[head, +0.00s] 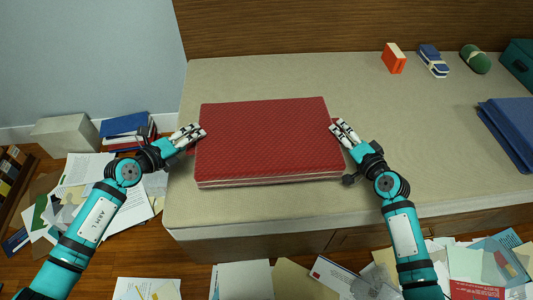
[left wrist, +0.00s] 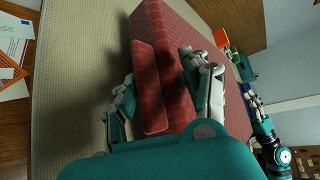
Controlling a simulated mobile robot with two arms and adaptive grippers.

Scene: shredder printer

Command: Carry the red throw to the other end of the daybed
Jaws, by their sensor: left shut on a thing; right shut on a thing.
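The red throw (head: 265,138) is a folded, textured block at the left end of the beige daybed (head: 400,190). My left gripper (head: 196,136) is shut on its left side, and my right gripper (head: 338,128) is shut on its right side. In the left wrist view the throw (left wrist: 168,60) runs between the fingers of my left gripper (left wrist: 165,95), with a fold of it between them. I cannot tell whether the throw rests on the daybed or is slightly raised. Its underside is hidden.
On the daybed's right part are an orange box (head: 394,58), a blue rolled item (head: 432,60), a green roll (head: 475,59), a teal box (head: 518,62) and a folded blue cloth (head: 512,128). The middle right surface is clear. Papers (head: 85,185) litter the floor.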

